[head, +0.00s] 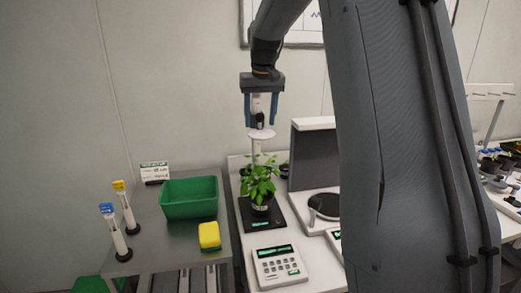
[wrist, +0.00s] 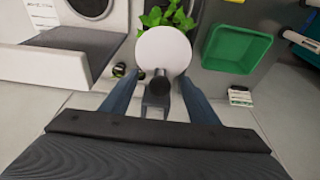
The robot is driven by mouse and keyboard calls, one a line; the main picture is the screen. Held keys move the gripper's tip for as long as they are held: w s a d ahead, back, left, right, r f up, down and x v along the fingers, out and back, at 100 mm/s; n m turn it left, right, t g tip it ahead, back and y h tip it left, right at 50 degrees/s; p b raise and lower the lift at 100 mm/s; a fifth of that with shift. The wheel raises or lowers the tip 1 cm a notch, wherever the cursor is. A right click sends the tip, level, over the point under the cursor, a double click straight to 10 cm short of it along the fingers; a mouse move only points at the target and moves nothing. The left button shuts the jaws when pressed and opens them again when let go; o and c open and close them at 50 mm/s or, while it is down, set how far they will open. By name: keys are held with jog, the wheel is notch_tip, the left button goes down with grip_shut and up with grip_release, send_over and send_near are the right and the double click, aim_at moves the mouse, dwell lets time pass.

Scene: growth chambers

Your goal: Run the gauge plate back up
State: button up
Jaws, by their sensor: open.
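The gauge plate (head: 261,134) is a white disc on an upright post (head: 256,147), a little above the top leaves of a potted plant (head: 260,184). In the wrist view the plate (wrist: 165,46) covers part of the plant (wrist: 168,16). A dark knob or clamp (head: 260,118) sits by the post just above the plate; it also shows in the wrist view (wrist: 160,82). My gripper (head: 261,121) points down with its blue fingers open, one on each side of the knob. I see gaps beside the knob, so nothing is gripped. The plant stands on a black pad (head: 275,222).
A green bin (head: 190,211), a yellow block (head: 210,236) and two capped tubes (head: 129,222) stand on the left table. A keypad console (head: 279,266) is in front of the plant. A grey-panelled instrument (head: 313,160) stands close at right.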

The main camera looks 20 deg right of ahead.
aim_at(261, 132)
jog(key=shift+r, duration=0.1)
jog(key=p+v, duration=0.5)
jog(key=v, duration=0.2)
jog(key=shift+s+r+p, duration=0.15)
jog(key=shift+r+p, duration=0.25)
dwell(0.5)
